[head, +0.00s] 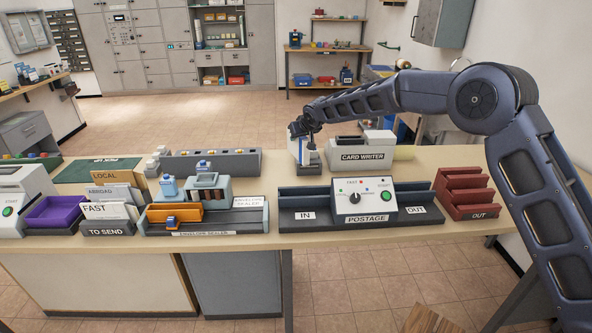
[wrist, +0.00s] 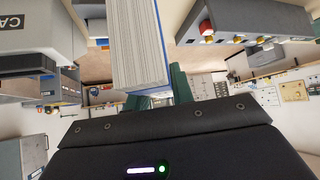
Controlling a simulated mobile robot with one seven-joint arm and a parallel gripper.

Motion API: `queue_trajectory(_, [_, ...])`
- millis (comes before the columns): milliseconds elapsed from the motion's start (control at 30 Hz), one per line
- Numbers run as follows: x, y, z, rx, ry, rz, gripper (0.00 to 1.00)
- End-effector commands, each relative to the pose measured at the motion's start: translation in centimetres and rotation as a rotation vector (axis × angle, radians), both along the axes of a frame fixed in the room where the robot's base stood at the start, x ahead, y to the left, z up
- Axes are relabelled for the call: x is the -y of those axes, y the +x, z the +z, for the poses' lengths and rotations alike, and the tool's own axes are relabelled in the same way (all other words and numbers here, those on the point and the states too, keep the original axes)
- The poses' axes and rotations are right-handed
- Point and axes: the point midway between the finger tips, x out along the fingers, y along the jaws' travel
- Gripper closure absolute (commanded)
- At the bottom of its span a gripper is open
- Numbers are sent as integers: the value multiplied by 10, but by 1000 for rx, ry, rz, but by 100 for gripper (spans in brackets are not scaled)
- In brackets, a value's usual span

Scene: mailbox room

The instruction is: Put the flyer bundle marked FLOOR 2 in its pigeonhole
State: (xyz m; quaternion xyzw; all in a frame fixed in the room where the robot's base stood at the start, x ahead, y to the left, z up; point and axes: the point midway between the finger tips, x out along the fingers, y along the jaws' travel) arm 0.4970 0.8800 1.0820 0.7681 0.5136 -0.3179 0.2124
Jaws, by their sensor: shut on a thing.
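My gripper (head: 306,130) is above the back edge of the long table, left of the card writer. In the wrist view, its green fingers (wrist: 160,98) are shut on a thick stack of white sheets (wrist: 138,50) with a blue edge, seemingly a flyer bundle. In the head view, the held bundle is small and partly hidden by the gripper. A white upright shape (head: 303,150) shows just below the gripper; I cannot tell whether it is the bundle or something on the table. No FLOOR 2 marking is legible. I cannot identify its pigeonhole.
The card writer (head: 361,155) stands right of my gripper, with the postage machine (head: 360,197) in front. A grey button panel (head: 210,162) and envelope sealer (head: 208,217) are to the left. A red OUT rack (head: 465,192) is at right. Open floor (head: 200,119) lies behind the table.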

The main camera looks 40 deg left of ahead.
Motion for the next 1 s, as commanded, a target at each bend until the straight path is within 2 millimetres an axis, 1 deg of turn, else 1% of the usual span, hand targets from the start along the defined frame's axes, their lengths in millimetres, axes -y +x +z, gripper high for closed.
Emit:
queue_trajectory(33, [0, -1, -13, 1, -2, 1, 100])
queue_trajectory(200, [0, 0, -50, 0, -3, 0, 100])
queue_trajectory(300, [0, 0, -68, 0, -1, 1, 100])
queue_trajectory(400, [0, 0, -83, 1, -1, 1, 100])
queue_trajectory(500, [0, 0, -90, 0, 1, 0, 100])
queue_trajectory(667, [0, 0, -98, 0, 2, -1, 100])
queue_trajectory(900, [0, 0, -129, 1, -1, 0, 100])
queue_trajectory(1000, [0, 0, -136, 1, 1, 1, 100])
